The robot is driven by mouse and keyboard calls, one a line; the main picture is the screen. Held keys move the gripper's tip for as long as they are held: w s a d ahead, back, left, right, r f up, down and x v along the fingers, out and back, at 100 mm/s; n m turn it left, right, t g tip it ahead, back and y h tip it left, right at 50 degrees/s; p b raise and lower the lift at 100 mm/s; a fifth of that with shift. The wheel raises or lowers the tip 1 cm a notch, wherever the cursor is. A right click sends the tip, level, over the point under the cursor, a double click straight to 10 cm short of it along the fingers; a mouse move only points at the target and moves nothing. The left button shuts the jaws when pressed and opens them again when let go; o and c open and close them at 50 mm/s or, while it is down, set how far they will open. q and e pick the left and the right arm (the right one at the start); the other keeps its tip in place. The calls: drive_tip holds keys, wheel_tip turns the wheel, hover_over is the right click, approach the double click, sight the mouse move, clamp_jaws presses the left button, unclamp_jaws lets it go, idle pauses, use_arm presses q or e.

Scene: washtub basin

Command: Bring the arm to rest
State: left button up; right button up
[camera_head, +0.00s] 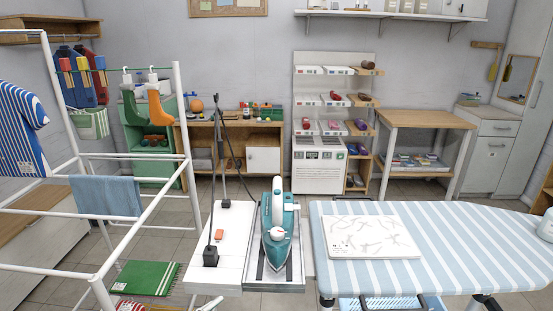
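Neither of my grippers can be made out in the head view. A teal and white iron (278,228) sits on a metal rest at the right side of a white stand (232,232), with its tip toward me. No gripper touches it. A small pale piece at the bottom edge, below the stand, is too cut off to identify.
An ironing board (460,245) with a blue-striped cover fills the lower right, carrying a flat white printed panel (368,237). A white drying rack (185,140) with a blue towel (106,196) stands left. A green mat (147,278) lies on the floor.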

use_arm(q)
drive_tip(key=s+a+f+n+g+y, duration=0.2)
drive_tip(key=s+a+f+n+y, duration=0.15)
drive_tip(key=s+a+f, duration=0.6)
drive_tip(key=s+a+f+n+g+y, duration=0.25)
drive_tip(key=s+a+f+y, duration=0.35)
drive_tip(key=a+f, duration=0.55)
drive_tip(key=d+n+t, duration=0.1)
drive_tip(key=d+n, duration=0.4)
drive_tip(key=d, duration=0.8)
drive_tip(key=shift+w+d+f+h, duration=0.15)
drive_tip(key=shift+d+f+h, duration=0.15)
drive_tip(key=shift+d+h, duration=0.1)
drive_tip(key=shift+t, duration=0.25)
